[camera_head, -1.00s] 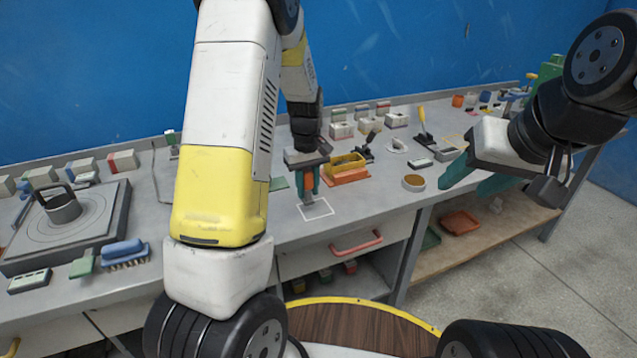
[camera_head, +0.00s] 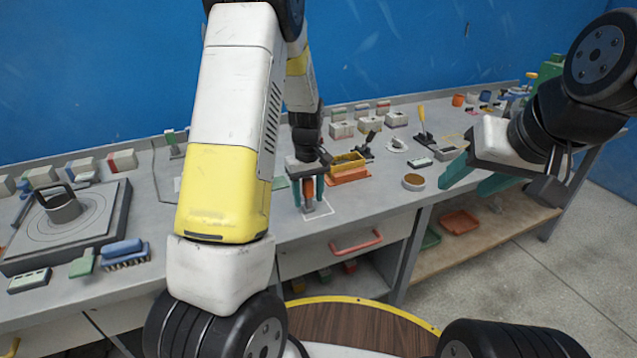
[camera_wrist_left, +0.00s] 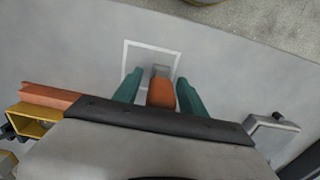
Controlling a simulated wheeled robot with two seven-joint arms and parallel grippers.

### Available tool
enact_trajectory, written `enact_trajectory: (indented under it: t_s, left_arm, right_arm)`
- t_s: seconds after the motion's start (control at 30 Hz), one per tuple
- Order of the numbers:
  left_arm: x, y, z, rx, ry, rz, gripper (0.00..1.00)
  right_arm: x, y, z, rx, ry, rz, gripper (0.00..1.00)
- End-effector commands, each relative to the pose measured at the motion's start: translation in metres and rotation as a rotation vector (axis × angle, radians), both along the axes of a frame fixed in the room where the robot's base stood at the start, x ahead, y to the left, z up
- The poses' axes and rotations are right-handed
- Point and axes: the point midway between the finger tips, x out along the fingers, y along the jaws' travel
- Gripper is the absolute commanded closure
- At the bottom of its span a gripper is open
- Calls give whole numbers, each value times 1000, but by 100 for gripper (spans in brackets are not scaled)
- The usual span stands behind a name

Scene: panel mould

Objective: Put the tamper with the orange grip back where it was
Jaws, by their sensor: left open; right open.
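The tamper with the orange grip (camera_head: 309,190) stands upright on the bench, its grey foot on the white outlined square (camera_head: 327,212). The left wrist view also shows its orange grip (camera_wrist_left: 161,93) and part of the white outline (camera_wrist_left: 126,56). My left gripper (camera_head: 308,203) is open, its green fingers on either side of the tamper, with a gap to the grip on each side in the wrist view. My right gripper (camera_head: 470,182) is open and empty, in the air in front of the bench at the right.
A yellow box on an orange base (camera_head: 348,173) stands close to the right of my left gripper. A round brown-topped tub (camera_head: 413,182) is farther right. A turntable plate (camera_head: 95,215) and a blue brush (camera_head: 124,253) lie at the left. Bench in front of the outline is clear.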

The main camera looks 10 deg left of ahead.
Motion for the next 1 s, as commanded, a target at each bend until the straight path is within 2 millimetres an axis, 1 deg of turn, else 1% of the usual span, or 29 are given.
enact_trajectory:
  t_s: [0.07, 0.17, 0.4, 0.5, 0.6, 0.77, 0.87, 0.97, 1.0]
  left_arm:
    - [1, 0, 7, 0, -4, -1, 51]
    - [2, -1, 23, -1, -6, -1, 51]
    - [1, 0, 75, -1, -6, 0, 51]
    - [1, 0, 94, 0, -5, -1, 51]
    - [1, 0, 108, 0, -4, -1, 51]
    - [-1, 0, 122, -3, -6, -3, 51]
    - [-10, 0, 137, -23, -29, -25, 51]
    - [-31, -1, 164, -60, -81, -79, 51]
    - [-42, -2, 176, -76, -111, -108, 51]
  right_arm:
    - [0, 0, 0, 0, 0, 0, 50]
    - [0, 0, 0, 0, 0, 0, 50]
    - [0, 0, 0, 0, 0, 0, 50]
    - [0, 0, 0, 0, 0, 0, 50]
    - [0, 0, 0, 0, 0, 0, 50]
    - [0, 0, 0, 0, 0, 0, 50]
    - [0, 0, 0, 0, 0, 0, 50]
    - [0, 0, 0, 0, 0, 0, 50]
    - [0, 0, 0, 0, 0, 0, 50]
